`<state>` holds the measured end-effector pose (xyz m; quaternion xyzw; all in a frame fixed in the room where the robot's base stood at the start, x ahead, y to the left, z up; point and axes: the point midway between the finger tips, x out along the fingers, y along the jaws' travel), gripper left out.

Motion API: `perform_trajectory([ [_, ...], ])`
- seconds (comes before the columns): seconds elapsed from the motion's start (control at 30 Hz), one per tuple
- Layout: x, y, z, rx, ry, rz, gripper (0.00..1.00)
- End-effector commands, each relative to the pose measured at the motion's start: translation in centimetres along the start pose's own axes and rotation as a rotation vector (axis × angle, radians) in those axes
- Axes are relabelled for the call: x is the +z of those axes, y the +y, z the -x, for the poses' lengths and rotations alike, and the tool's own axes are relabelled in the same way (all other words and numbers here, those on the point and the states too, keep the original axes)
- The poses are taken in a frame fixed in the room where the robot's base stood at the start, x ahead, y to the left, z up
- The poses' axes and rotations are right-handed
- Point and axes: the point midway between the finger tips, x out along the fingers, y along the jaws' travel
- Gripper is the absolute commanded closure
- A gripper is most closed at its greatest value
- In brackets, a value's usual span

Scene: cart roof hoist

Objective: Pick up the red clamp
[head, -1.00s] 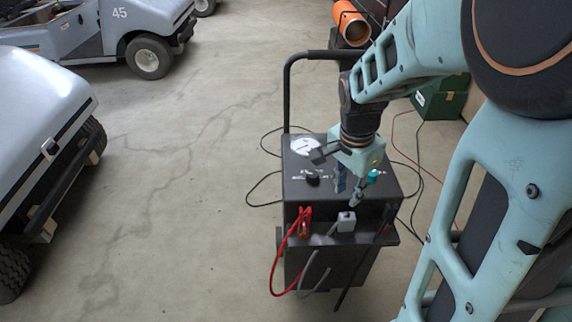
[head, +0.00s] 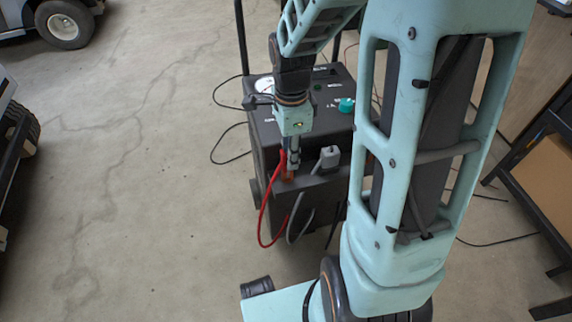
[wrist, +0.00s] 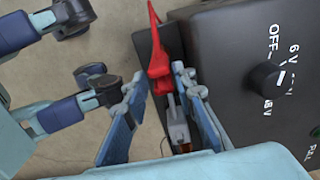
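The red clamp (wrist: 157,62) hangs at the edge of the black charger box. In the wrist view its red handles show just beyond and between my fingertips, with a grey and copper-coloured part below them. In the head view the clamp (head: 282,160) is mostly hidden behind my gripper (head: 292,158), with its red cable looping down in front. In the wrist view my gripper (wrist: 158,84) has its two blue fingers spread, one on each side of the clamp. A gap shows beside the left finger; contact on the right side is unclear.
The black charger box (head: 322,98) has a dial (wrist: 265,76) and a teal knob (head: 346,105) on top. A grey clamp (head: 329,156) hangs to the right of the red one. Black cables lie on the floor. A cart stands at the far left; the floor between is clear.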

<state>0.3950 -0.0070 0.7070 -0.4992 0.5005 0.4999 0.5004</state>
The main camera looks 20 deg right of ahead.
Motion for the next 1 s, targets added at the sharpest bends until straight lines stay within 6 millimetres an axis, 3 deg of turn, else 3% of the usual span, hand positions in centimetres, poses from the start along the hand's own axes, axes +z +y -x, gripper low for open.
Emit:
perform_trajectory([
  [0.27, 0.2, -0.1, -2.1, 0.001, 0.001, 0.001, 0.75],
  [0.5, 0.6, -0.2, -5.7, 0.002, 0.000, 0.002, 0.75],
  [0.77, 0.6, -0.3, -6.0, -0.001, 0.000, 0.002, 0.75],
  [1.0, 0.6, -0.3, -6.0, -0.001, 0.000, 0.002, 1.00],
])
